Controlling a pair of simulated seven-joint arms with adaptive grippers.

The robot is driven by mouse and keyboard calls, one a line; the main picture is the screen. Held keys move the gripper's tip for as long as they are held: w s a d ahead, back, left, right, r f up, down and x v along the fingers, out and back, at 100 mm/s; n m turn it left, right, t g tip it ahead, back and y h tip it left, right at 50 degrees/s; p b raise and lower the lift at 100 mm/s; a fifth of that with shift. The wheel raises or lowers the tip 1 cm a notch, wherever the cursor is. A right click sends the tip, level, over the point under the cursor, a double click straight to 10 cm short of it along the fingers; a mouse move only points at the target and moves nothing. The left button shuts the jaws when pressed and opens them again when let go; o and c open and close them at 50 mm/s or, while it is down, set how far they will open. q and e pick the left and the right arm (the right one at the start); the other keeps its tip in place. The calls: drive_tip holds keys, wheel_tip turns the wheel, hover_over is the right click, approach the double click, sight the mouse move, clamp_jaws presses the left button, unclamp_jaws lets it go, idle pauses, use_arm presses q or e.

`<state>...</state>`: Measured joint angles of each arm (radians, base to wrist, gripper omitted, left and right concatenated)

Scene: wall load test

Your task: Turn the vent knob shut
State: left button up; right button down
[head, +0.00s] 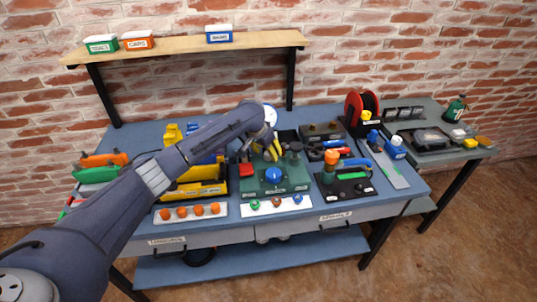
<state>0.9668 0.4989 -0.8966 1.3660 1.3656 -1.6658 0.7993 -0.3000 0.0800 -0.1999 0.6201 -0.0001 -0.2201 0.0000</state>
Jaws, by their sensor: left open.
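A blue knob (273,175) sits on the front of a dark green test block (250,184) in the middle of the bench; it looks like the vent knob. Its exact angle is too small to read. My left gripper (267,153), with yellow parts, reaches over the block from the left. Its open fingers are just behind and above the blue knob, apart from it as far as I can tell. The arm and gripper hide part of the block's back. My right gripper is not in view.
A red part (246,170) and a dark handwheel (295,147) flank the gripper. A yellow bin (196,190) stands left, and a black fixture with an orange-topped handle (331,158) stands right. Strips with orange knobs (190,211) and coloured caps (276,204) lie in front.

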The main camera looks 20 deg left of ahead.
use_arm(q)
drive_tip(key=shift+x, duration=1)
drive_tip(key=shift+r, duration=0.1)
clamp_jaws()
